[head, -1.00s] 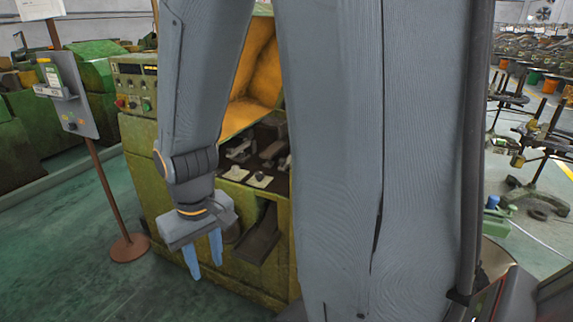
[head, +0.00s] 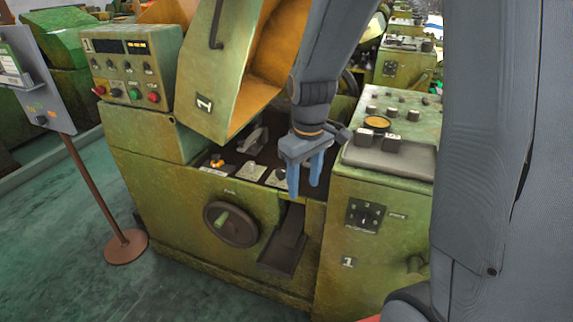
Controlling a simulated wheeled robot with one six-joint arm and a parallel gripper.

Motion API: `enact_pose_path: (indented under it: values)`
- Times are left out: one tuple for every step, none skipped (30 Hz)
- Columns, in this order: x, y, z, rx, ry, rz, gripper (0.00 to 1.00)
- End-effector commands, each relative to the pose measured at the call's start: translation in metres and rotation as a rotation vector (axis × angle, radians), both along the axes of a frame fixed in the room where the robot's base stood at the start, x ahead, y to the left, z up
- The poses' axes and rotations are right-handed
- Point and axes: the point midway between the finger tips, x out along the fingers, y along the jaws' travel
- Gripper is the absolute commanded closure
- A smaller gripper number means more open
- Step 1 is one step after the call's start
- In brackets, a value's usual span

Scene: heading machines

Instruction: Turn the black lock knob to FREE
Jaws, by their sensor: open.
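My gripper (head: 305,188) hangs pointing down with its two blue fingers apart and nothing between them. It is in front of the green machine (head: 160,205), near the right end of its dark recessed deck. On the deck's front edge sit small knobs on pale plates: one with an orange part (head: 217,161), and a dark one (head: 280,174) just left of my fingers. A black rotary knob (head: 367,217) is on the front of the right-hand cabinet. The labels are too small to read, so I cannot tell which knob is the lock knob or its setting.
A black handwheel (head: 230,224) and a dark chute (head: 285,240) are on the machine's front. A raised green guard (head: 205,90) stands left of my gripper. A control box (head: 125,65) is at upper left. A signpost (head: 95,190) stands on open floor at left.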

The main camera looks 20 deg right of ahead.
Motion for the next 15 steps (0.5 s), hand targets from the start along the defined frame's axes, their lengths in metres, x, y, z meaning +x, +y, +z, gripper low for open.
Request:
enact_pose_path:
  values:
    - [0.027,-0.001,0.0,-0.006,0.008,0.1,0.53]
    - [0.042,-0.001,-0.001,-0.01,0.01,0.164,0.53]
    - [0.061,-0.001,-0.002,-0.014,0.016,0.251,0.53]
    - [0.075,-0.001,-0.004,-0.017,0.019,0.316,0.53]
    - [0.089,-0.002,-0.006,-0.02,0.023,0.381,0.53]
    - [0.107,-0.002,-0.009,-0.024,0.027,0.466,0.53]
    - [0.12,-0.002,-0.011,-0.026,0.03,0.532,0.53]
    - [0.133,-0.002,-0.014,-0.028,0.033,0.597,0.53]
    - [0.149,-0.001,-0.019,-0.03,0.037,0.681,0.53]
    - [0.16,-0.001,-0.022,-0.032,0.039,0.745,0.53]
    - [0.171,-0.001,-0.025,-0.034,0.042,0.805,0.53]
    - [0.184,-0.001,-0.031,-0.035,0.045,0.881,0.53]
    - [0.193,-0.001,-0.034,-0.036,0.047,0.935,0.53]
    - [0.202,-0.001,-0.037,-0.037,0.047,0.984,0.53]
    - [0.211,-0.001,-0.041,-0.037,0.05,1.045,0.53]
